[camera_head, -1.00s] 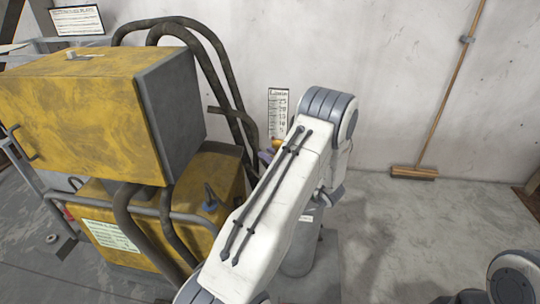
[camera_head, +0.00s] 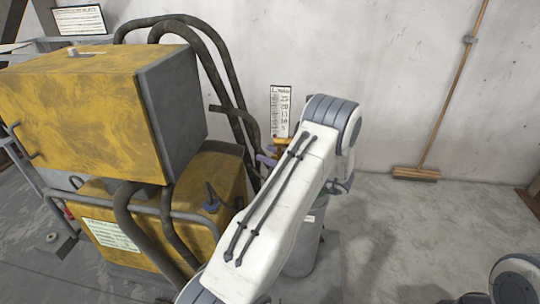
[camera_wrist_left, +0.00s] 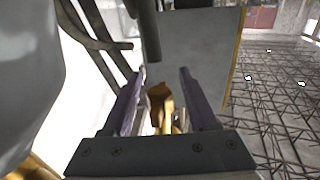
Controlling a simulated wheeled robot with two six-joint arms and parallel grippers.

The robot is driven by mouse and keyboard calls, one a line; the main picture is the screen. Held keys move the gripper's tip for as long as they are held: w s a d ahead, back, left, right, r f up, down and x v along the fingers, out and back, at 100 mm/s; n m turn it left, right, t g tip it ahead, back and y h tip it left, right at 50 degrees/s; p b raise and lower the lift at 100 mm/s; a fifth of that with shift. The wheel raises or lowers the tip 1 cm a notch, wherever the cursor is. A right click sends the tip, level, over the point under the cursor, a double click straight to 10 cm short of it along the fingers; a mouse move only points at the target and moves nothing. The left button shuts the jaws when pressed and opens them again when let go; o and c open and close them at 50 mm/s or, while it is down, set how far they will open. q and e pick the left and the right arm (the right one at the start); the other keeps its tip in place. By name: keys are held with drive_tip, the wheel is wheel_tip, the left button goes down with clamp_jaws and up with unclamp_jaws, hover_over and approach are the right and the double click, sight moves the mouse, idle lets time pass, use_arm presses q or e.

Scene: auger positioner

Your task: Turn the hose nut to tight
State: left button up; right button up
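A brass-yellow fitting, which looks like the hose nut (camera_wrist_left: 158,98), shows in the left wrist view below the end of a dark hose (camera_wrist_left: 149,30). My left gripper (camera_wrist_left: 162,72) is open, with one purple finger on each side of the fitting. Gaps show between the fitting and both fingers; I cannot tell whether either touches it. In the head view, my white left arm hides most of this gripper; a bit of yellow (camera_head: 284,141) and a purple finger (camera_head: 266,159) show beside it. My right gripper is not in view.
A yellow machine (camera_head: 80,100) with dark curved hoses (camera_head: 215,60) stands at the left. A small lined sign (camera_head: 280,110) is on the wall behind my arm. A broom (camera_head: 416,174) leans at the wall.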

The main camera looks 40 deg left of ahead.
use_arm(q)
drive_tip(key=w+d+b, duration=0.1)
drive_tip(key=d+b, duration=0.1)
drive_tip(key=d, duration=0.8)
drive_tip(key=shift+w+d, duration=0.15)
drive_tip(key=shift+w, duration=0.2)
